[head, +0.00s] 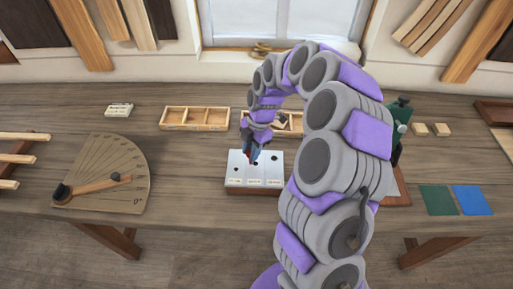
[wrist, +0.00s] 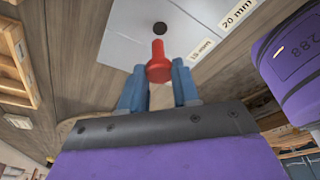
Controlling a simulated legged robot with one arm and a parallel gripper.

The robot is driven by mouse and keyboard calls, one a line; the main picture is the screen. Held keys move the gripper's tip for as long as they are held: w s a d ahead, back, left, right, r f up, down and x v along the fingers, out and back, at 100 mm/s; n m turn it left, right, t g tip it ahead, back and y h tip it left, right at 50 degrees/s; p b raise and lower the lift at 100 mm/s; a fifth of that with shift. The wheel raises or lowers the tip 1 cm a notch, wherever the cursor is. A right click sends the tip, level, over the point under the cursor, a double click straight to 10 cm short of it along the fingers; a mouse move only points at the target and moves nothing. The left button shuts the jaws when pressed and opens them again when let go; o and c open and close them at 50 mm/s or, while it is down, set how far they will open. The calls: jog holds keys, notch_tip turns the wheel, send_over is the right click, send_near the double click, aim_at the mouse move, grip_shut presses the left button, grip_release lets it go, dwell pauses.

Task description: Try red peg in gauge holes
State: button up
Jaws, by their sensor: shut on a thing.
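The gauge (head: 240,171) is a pale plate on a wooden base near the middle of the bench, with dark holes and small labels along its front. In the wrist view the gauge plate (wrist: 200,20) shows one dark hole and the labels 15 mm and 20 mm. My gripper (head: 253,154) is over the gauge's left and middle part. Its blue fingers are shut on the red peg (wrist: 158,66). The peg's far tip appears just short of the visible hole, apart from it in the picture. I cannot tell its height above the plate.
Divided wooden trays (head: 195,118) stand behind the gauge. A protractor board (head: 105,170) with a wooden pointer lies left. Green (head: 437,200) and blue (head: 471,200) squares lie right. A green tool (head: 398,120) stands behind my arm. Bench between protractor and gauge is clear.

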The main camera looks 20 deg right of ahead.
jog(key=shift+a, duration=0.1)
jog(key=shift+d+b, duration=0.3)
jog(key=shift+d, duration=2.1)
jog(key=shift+a, duration=1.5)
jog(key=shift+d, duration=0.1)
jog(key=shift+d, duration=0.4)
jog(key=shift+d+f, duration=0.1)
jog(key=shift+f, duration=0.15)
jog(key=shift+a+f+b, duration=0.1)
jog(key=shift+a+b, duration=0.15)
jog(key=shift+b, duration=0.05)
jog(key=shift+a, duration=0.4)
jog(key=shift+f+b, duration=0.55)
jog(key=shift+f, duration=0.6)
